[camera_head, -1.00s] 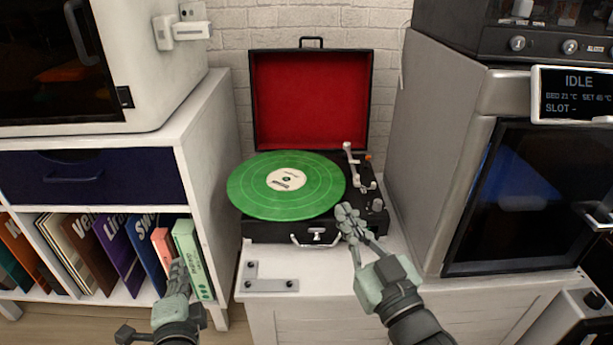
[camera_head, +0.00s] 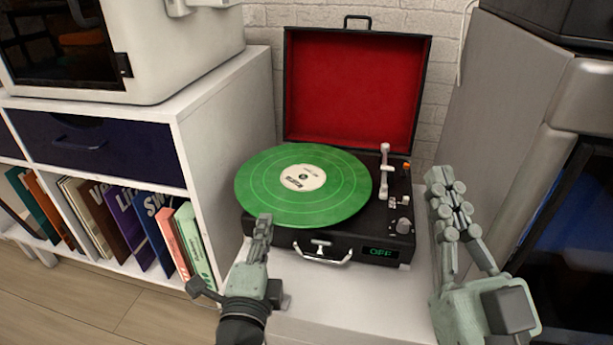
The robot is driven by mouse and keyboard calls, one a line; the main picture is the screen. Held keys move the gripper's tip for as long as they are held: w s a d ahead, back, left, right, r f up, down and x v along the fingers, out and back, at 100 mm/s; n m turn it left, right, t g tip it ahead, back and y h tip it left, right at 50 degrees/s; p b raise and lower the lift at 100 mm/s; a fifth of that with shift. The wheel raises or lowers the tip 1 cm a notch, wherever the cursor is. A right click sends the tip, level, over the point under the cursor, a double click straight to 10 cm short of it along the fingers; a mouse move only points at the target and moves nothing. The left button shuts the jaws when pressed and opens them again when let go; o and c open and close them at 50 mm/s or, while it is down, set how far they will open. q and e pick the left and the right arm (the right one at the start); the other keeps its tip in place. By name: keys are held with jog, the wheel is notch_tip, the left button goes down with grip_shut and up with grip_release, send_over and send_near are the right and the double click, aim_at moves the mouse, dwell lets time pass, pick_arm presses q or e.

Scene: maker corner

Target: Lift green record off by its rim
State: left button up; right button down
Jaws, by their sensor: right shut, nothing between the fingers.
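The green record (camera_head: 340,195) with a white label lies flat on the black suitcase record player (camera_head: 288,238), whose red-lined lid (camera_head: 355,90) stands open. The record overhangs the player's left side. The tonearm (camera_head: 386,165) is off the record, to its right. My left gripper (camera_head: 263,220) is at the record's front-left rim in the picture, its fingers seen nearly edge-on. I cannot tell whether it touches the rim or whether its jaws are open. My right gripper (camera_head: 444,185) is shut and empty, to the right of the player.
A shelf unit (camera_head: 215,130) with upright record sleeves (camera_head: 150,225) stands on the left. A grey machine (camera_head: 510,130) stands close on the right. The player's front display (camera_head: 380,252) reads OFF. White cabinet top (camera_head: 330,285) is free in front of the player.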

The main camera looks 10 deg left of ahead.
aim_at(271, 200)
pick_arm(q)
jog(key=w, duration=0.3)
jog(key=shift+a, duration=0.2)
jog(key=w, duration=0.5)
jog(key=shift+a+f, duration=0.1)
jog(key=shift+a, duration=0.2)
grip_shut()
pick_arm(e)
jog(key=shift+w+a+f+g, duration=0.1)
jog(key=shift+f+g, duration=0.2)
jog(key=shift+g, duration=0.1)
